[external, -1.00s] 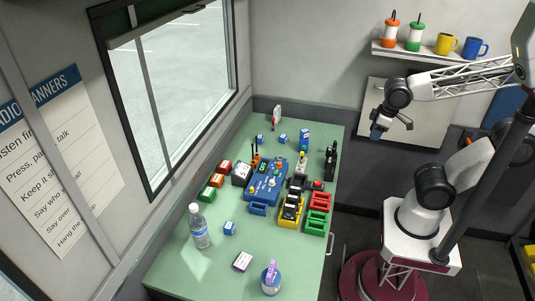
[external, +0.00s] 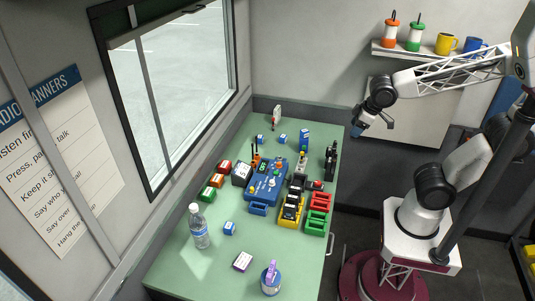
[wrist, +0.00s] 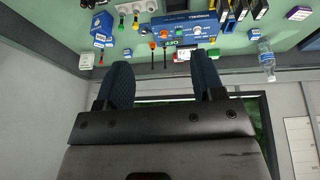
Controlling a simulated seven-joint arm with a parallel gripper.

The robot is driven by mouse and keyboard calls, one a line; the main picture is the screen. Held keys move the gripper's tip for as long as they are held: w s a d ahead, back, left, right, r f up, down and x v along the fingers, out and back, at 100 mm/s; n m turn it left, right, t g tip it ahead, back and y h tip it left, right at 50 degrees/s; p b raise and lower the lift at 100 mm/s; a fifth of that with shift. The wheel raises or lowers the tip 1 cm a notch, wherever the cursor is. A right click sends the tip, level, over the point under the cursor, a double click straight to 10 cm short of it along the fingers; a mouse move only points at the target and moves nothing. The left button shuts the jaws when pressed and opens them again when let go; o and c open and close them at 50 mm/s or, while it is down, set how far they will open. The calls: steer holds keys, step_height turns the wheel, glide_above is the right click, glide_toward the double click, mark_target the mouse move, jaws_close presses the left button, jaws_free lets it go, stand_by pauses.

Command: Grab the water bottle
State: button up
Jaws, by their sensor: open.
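The water bottle (external: 199,228) is clear with a white cap and a pale blue label. It stands upright on the green table (external: 170,268), near its left edge by the window wall. It also shows in the wrist view (wrist: 266,58), at the upper right. My gripper (external: 375,122) is beyond the table's right edge, above table height and well apart from the bottle. In the wrist view my gripper (wrist: 165,82) has two blue-padded fingers spread apart with nothing held between them.
A blue radio console (external: 265,182) fills the table's middle. Green and red bins (external: 317,216) line the right edge. A blue box (external: 229,228) is right of the bottle.

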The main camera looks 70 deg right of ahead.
steer(key=w+a+f+n+t+y, duration=0.15)
steer(key=w+a+t, duration=0.35)
steer(key=w, duration=1.1)
steer(key=w+a+r+n+t+y, duration=0.1)
steer(key=w+a+n+t+y, duration=0.15)
steer(key=w+a, duration=0.95)
steer(key=n+g+y, duration=0.2)
steer(key=n+y, duration=0.5)
steer(key=y, duration=0.5)
glide_toward(191, 210)
steer(key=shift+w+a+f, duration=0.25)
steer(key=shift+w+a, duration=0.65)
steer(key=shift+w, duration=0.15)
steer(key=shift+x, duration=1.3)
steer(key=shift+a, duration=0.1)
steer(key=shift+x, duration=2.5)
